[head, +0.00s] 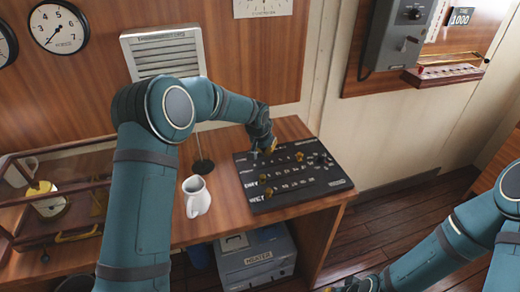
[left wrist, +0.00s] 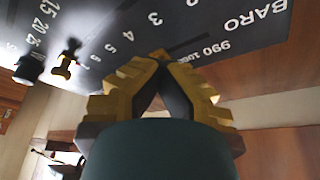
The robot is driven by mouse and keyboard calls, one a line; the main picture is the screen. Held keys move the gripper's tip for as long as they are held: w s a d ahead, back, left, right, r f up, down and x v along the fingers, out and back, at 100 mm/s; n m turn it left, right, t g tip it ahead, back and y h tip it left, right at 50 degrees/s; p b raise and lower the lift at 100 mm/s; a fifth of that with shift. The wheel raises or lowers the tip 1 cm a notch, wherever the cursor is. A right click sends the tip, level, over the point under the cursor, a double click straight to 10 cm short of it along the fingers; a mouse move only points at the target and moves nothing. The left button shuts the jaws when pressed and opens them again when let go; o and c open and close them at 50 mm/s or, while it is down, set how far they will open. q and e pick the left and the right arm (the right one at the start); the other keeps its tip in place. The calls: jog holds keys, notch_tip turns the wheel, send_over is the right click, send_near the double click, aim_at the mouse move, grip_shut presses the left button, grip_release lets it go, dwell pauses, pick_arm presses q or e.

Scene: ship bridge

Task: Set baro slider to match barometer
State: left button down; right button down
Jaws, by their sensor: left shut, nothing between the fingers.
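A dark control panel (head: 310,188) with several brass knobs and white number rows lies on the wooden desk. In the left wrist view the BARO lettering (left wrist: 255,14) appears upside down, with a scale of about 990 to 1000 beside it. My left gripper (head: 267,149) is shut at the panel's far left edge. In the left wrist view its fingertips (left wrist: 160,60) meet at a small brass knob (left wrist: 160,53), apparently the baro slider; contact is unclear. No dial is readable as a barometer. My right gripper (head: 352,287) is partly cut off at the bottom edge.
A white jug (head: 196,196) stands left of the panel. A glass case (head: 75,165) with a brass drum stands further left.

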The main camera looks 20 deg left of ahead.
pick_arm(q)
jog(key=shift+w+d+f, duration=0.15)
jog(key=shift+w+d, duration=0.25)
jog(key=shift+w, duration=0.05)
jog(key=shift+s+a, duration=0.15)
jog(key=c, duration=1.3)
grip_release()
jog(key=o, duration=0.4)
jog(key=shift+f, duration=0.1)
jog(key=shift+o, duration=0.2)
jog(key=shift+w, duration=0.2)
jog(key=shift+s, duration=0.1)
jog(key=shift+r, duration=0.25)
